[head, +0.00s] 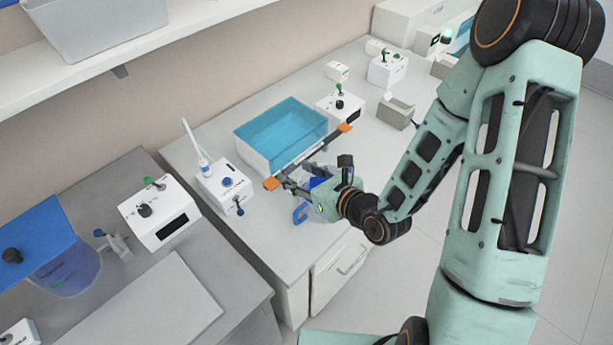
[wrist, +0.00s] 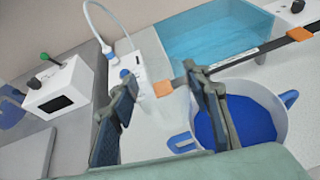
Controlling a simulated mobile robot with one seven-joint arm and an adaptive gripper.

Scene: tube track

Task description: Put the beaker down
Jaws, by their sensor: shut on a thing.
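My gripper (head: 298,188) is shut on the beaker. In the wrist view my gripper's fingers (wrist: 160,85) show apart, the right one overlapping the beaker's left side. The exact contact is hidden. I cannot tell whether the beaker's base touches the bench.
A teal water bath (head: 285,130) stands just behind, with a dark orange-ended bar (head: 312,158) along its front. A white box with a tubed probe (head: 225,187) stands to the left. Bare bench (head: 262,232) lies in front.

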